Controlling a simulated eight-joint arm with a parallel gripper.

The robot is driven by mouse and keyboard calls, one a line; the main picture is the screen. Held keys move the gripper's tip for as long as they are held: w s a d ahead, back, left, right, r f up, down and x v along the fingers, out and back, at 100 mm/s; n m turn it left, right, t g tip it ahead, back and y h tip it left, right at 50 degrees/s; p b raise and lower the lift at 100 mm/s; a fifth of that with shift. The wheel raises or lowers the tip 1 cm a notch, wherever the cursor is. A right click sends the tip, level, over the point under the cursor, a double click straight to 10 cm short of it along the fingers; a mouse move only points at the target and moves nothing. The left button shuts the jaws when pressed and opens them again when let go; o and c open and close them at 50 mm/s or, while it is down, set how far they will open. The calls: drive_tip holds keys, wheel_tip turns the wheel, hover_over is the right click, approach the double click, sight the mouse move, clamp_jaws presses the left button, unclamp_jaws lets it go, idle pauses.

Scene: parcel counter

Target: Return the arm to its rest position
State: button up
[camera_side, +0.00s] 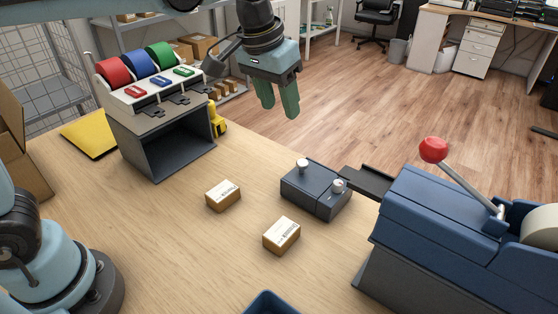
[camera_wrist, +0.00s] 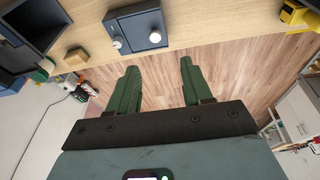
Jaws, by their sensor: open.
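My gripper (camera_side: 279,101) hangs in the air above the far edge of the counter, its green fingers pointing down. It is open and empty. In the wrist view its two green fingers (camera_wrist: 158,88) stand apart with only the wood floor between them. My arm reaches in from the top left of the side view, and part of it is out of the frame.
Two small labelled boxes (camera_side: 223,195) (camera_side: 282,235) lie on the wooden counter (camera_side: 150,230). A dark grey box with two knobs (camera_side: 316,188) sits beside them. A blue lever machine (camera_side: 450,235) stands at right. A roll dispenser (camera_side: 150,85) on a grey open stand is at left.

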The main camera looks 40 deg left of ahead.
drive_tip(key=s+a+f+t, duration=0.4)
drive_tip(key=s+a+f, duration=0.3)
drive_tip(key=s+a, duration=0.4)
drive_tip(key=shift+s+f+n+y, duration=0.2)
drive_tip(key=shift+s+n+y, duration=0.15)
drive_tip(key=shift+s, duration=0.4)
